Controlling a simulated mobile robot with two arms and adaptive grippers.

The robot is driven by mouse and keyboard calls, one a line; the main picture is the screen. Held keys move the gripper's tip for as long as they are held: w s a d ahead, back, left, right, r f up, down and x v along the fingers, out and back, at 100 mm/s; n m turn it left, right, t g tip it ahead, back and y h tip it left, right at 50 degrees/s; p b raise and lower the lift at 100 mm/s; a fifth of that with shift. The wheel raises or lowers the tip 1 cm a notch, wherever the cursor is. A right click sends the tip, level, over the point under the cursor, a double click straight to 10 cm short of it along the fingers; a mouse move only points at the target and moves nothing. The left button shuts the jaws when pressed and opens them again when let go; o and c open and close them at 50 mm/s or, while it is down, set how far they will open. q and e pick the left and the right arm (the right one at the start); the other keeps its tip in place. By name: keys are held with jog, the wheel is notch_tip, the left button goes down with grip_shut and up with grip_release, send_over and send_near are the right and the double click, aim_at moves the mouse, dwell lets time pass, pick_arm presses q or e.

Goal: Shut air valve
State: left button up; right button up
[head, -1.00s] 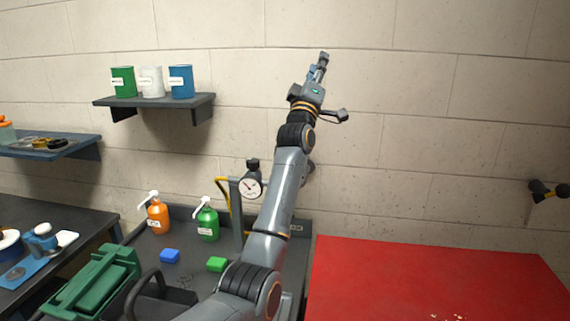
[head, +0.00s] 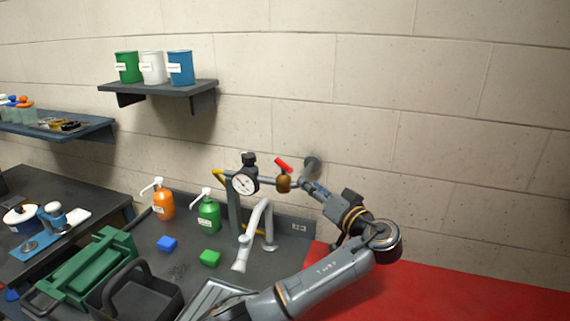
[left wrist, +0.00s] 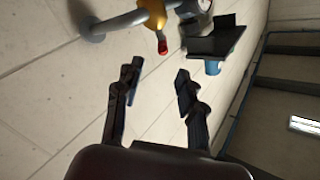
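The air valve (head: 283,184) is a brass body on a grey pipe with a red handle (head: 284,165). The handle slants up and to the left in the head view. In the left wrist view the brass body (left wrist: 153,14) and red handle tip (left wrist: 163,47) show at the top, beyond the fingers. My left gripper (head: 306,185) is just right of the valve in the head view. In the left wrist view its fingers (left wrist: 156,78) are spread with nothing between them. My right gripper is in neither view.
A pressure gauge (head: 245,181) sits on the pipe left of the valve. Green (head: 208,215) and orange (head: 163,204) pump bottles stand on the dark bench below. A shelf with cans (head: 160,86) hangs at upper left. A red tabletop (head: 440,290) lies at right.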

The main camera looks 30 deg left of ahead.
pick_arm(q)
jog(key=p, duration=0.3)
send_near(278, 162)
jog(key=shift+w+a, duration=0.15)
jog(key=shift+w, duration=0.1)
jog(key=p+x, duration=0.2)
jog(key=x, duration=0.5)
jog(key=shift+w+f+p, duration=0.2)
jog(key=shift+w+p, duration=0.05)
jog(key=shift+p, duration=0.05)
jog(key=shift+w+a+f, duration=0.1)
jog(key=shift+w+a, duration=0.1)
jog(key=shift+a, duration=0.25)
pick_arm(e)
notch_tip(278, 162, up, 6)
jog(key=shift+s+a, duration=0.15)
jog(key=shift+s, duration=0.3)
